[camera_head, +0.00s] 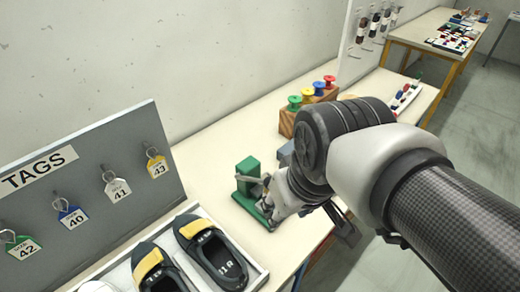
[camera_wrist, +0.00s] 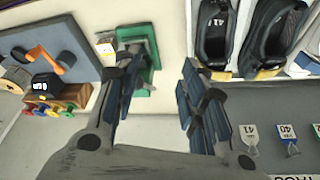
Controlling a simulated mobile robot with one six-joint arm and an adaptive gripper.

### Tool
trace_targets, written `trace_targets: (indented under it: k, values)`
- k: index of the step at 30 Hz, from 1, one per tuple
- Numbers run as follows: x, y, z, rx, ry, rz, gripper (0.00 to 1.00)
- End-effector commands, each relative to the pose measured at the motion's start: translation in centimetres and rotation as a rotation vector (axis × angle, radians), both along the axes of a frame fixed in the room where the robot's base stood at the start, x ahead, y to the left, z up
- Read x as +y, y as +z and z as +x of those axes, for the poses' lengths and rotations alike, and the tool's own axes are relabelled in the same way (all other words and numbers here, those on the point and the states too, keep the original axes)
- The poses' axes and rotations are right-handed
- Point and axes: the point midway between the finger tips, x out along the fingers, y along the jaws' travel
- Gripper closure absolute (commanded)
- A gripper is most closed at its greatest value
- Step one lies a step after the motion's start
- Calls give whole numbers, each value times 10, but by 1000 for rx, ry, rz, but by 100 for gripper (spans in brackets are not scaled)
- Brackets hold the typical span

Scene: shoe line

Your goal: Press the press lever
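A green press (camera_head: 247,177) stands on the workbench in the head view, with a green upright block and a flat green base. In the wrist view the green press (camera_wrist: 151,50) lies beyond the left finger. My gripper (camera_head: 265,198) is close beside the press in the head view and covers part of its base. In the wrist view my gripper (camera_wrist: 158,82) has its two fingers well apart with nothing between them. The lever cannot be made out clearly behind the fingers. I cannot tell whether a finger touches the press.
A tray (camera_head: 254,262) with dark shoes stands at the front. A grey tag board (camera_head: 100,185) stands at the left. A wooden block (camera_head: 288,122) with coloured spools is behind my arm. A grey-blue board (camera_wrist: 72,37) with an orange handle (camera_wrist: 40,57) shows in the wrist view.

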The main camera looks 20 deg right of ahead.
Motion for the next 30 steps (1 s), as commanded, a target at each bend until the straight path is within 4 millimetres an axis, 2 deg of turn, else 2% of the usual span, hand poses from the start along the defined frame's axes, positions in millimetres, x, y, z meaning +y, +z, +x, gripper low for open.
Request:
trace_targets:
  k: [1,6,10,15,22,30]
  values:
    - [-1,24,14,27,27,-6,67]
    - [-3,61,60,97,138,-21,79]
    - [-6,79,96,146,222,-27,87]
    - [-10,88,133,196,315,-26,99]
    - [-13,87,158,226,385,-23,100]
    - [-14,84,161,231,395,-23,100]
